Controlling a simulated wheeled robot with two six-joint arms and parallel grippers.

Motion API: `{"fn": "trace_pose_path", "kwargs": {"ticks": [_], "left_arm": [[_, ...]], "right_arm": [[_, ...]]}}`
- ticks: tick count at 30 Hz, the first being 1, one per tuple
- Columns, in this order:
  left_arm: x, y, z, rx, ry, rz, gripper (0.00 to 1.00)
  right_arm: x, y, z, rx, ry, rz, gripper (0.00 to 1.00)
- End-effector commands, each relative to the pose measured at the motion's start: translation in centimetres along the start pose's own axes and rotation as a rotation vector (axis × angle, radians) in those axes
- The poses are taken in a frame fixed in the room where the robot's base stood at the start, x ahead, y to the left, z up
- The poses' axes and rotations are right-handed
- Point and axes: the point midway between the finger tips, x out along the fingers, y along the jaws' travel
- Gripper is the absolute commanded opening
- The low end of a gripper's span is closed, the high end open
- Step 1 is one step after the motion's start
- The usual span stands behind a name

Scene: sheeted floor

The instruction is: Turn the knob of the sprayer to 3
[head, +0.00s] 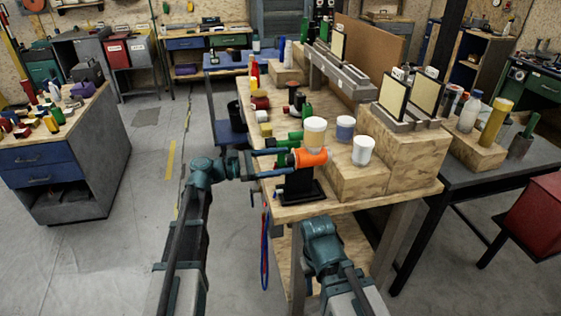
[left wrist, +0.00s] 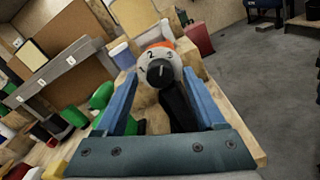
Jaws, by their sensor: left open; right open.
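The sprayer has an orange body (head: 312,157) and stands on a black stand (head: 298,187) at the near edge of the wooden workbench. In the left wrist view its pale dial face (left wrist: 152,56) shows the numbers 2 and 3 along the top, with a dark grey knob (left wrist: 160,73) in the middle. A pale line on the knob points roughly upward; its exact setting is hard to tell. My left gripper (head: 287,159) is open, and its two blue fingers (left wrist: 160,95) reach toward the knob from both sides. Contact is not clear. My right arm is low in the head view; its fingers are hidden.
White-lidded jars (head: 363,151) stand on wooden blocks right of the sprayer. Green and red items (head: 307,111) lie behind it on the workbench (head: 415,192). Blue and red cables (head: 265,245) hang at its left edge. The floor to the left is open.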

Motion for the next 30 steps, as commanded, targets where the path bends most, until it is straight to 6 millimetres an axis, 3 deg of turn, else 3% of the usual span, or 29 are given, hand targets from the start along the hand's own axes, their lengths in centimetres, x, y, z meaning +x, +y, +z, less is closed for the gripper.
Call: {"fn": "trace_pose_path", "kwargs": {"ticks": [4, 8, 21, 30], "left_arm": [[-0.5, 0.0, 0.0, 0.000, 0.000, 0.001, 0.71], [-2.2, 0.0, 0.0, 0.000, 0.001, 0.003, 0.71], [-11.2, 0.1, -0.1, 0.000, 0.001, 0.002, 0.71], [-13.7, 0.0, 0.0, 0.000, 0.000, 0.001, 0.71]], "right_arm": [[0.0, 0.0, 0.0, 0.000, 0.000, 0.000, 0.50], [0.0, 0.0, 0.0, 0.000, 0.000, 0.000, 0.50], [0.0, 0.0, 0.0, 0.000, 0.000, 0.000, 0.50], [0.0, 0.0, 0.0, 0.000, 0.000, 0.000, 0.50]]}}
